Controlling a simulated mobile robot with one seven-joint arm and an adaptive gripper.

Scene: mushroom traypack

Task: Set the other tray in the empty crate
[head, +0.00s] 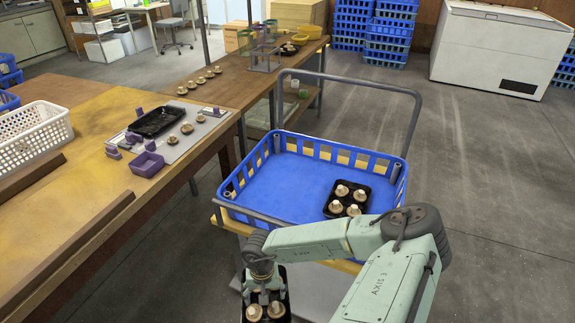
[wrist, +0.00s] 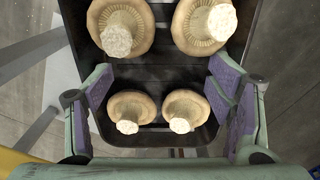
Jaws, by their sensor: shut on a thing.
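My gripper (head: 263,287) is shut on a black tray (head: 286,288) in front of the crate. In the wrist view, the purple finger pads of my gripper (wrist: 164,100) press on the two side walls of this tray (wrist: 160,80). Several brown mushrooms (wrist: 122,28) stand in it with their pale stems up. The blue crate (head: 268,188) stands on a cart behind my gripper. A second black tray (head: 348,200) with several mushrooms lies in the crate's right part. The crate's left and middle floor is bare. My arm covers part of the crate's front right.
The cart's grey handle (head: 415,110) rises behind the crate. A wooden table (head: 75,185) at the left bears a white basket (head: 33,138), an empty black tray (head: 157,122), a purple box (head: 147,164) and loose mushrooms. A white freezer (head: 500,50) stands at the back right.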

